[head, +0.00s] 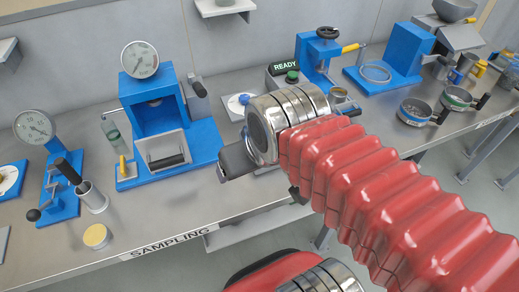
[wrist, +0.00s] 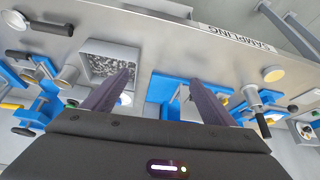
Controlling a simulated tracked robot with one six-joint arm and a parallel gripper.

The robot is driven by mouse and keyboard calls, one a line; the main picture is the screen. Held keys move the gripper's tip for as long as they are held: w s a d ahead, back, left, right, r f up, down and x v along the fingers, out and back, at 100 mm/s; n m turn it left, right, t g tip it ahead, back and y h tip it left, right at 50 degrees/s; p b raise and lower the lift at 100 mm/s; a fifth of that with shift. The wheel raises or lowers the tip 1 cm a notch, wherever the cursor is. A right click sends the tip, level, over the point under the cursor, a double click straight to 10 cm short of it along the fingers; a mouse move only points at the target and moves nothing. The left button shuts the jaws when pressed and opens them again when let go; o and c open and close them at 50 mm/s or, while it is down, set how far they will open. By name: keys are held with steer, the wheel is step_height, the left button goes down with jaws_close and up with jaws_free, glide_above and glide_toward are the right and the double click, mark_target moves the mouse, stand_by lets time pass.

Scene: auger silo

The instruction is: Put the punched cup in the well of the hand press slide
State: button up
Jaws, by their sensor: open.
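My gripper (head: 235,160) is open above the bench in the head view; in the wrist view its two dark fingers (wrist: 160,80) are apart with nothing between them. The hand press appears to be the blue frame with a black handwheel (head: 320,55), behind my wrist. Its slide and well cannot be made out. I cannot tell for sure which vessel is the punched cup. A small metal cup (head: 340,97) stands in front of that frame, partly hidden by my arm. Two round dark-handled pans, one blue-banded (head: 415,110) and one green-banded (head: 457,98), sit at the right.
A blue gauge-topped unit (head: 158,105) with a grey front frame stands left of my gripper. Left of it are a metal cylinder with a black handle (head: 93,200) and a tan-topped tin (head: 97,236). A grey tray of grains (wrist: 110,58) lies beyond my fingers.

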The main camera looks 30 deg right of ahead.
steer(key=w+d+m, duration=0.2)
steer(key=w+d, duration=0.4)
steer(key=d, duration=0.4)
steer(key=w+d+m+g+h, duration=0.1)
steer(key=w+d, duration=0.6)
steer(key=d, duration=0.4)
steer(key=w+d+m+h, duration=0.1)
steer(key=w+d+m, duration=0.1)
steer(key=w+d, duration=0.4)
steer(key=d+f, duration=0.1)
steer(key=d, duration=0.3)
steer(key=shift+w+d+m+g, duration=0.25)
steer(key=shift+w+m+g, duration=0.05)
steer(key=shift+w, duration=0.1)
steer(key=x, duration=0.8)
steer(key=shift+f, duration=0.25)
steer(key=shift+w, duration=0.1)
